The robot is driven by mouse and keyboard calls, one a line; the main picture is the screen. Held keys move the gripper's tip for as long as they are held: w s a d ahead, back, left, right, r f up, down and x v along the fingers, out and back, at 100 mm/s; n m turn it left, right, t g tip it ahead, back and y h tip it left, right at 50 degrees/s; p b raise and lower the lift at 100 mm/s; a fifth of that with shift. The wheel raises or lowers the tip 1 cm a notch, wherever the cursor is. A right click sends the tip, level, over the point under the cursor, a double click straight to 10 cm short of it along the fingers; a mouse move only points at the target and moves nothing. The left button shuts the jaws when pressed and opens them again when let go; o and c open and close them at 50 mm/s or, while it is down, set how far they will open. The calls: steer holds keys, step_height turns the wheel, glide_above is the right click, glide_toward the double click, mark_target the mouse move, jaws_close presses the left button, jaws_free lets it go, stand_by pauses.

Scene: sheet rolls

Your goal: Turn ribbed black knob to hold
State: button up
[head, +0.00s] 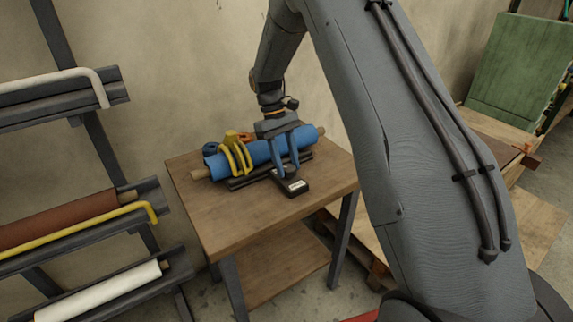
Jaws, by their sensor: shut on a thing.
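A small black block (295,186) with a white label sits on the wooden table, in front of a blue sheet roll (258,154). My gripper (287,172) reaches down from above, in front of the roll, with its blue-grey fingers at the back part of the block. It is shut on the ribbed black knob there. The knob is mostly hidden between the fingertips, and its ribs and turn angle are too small to make out. The label's writing cannot be read.
The blue roll lies on a dark cradle (237,184) on the table (230,218), with yellow clamps (238,158) around its left part. Racks at the left hold a brown roll (62,216) and a white roll (98,292). The table's front is clear.

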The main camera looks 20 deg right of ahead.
steer(key=m+y, duration=0.1)
steer(key=m, duration=0.3)
steer(key=shift+d+m+y, duration=0.2)
steer(key=shift+m+y, duration=0.1)
steer(key=shift+y, duration=0.1)
steer(key=shift+d+m+y, duration=0.1)
steer(key=shift+m+y, duration=0.4)
steer(key=shift+m, duration=0.8)
steer(key=shift+d+m+y, duration=0.1)
steer(key=shift+m+y, duration=0.4)
steer(key=shift+m, duration=0.8)
steer(key=shift+a, duration=0.1)
steer(key=o, duration=1)
steer(key=shift+b+v, duration=0.75)
steer(key=shift+v, duration=3.15)
steer(key=shift+s, duration=0.15)
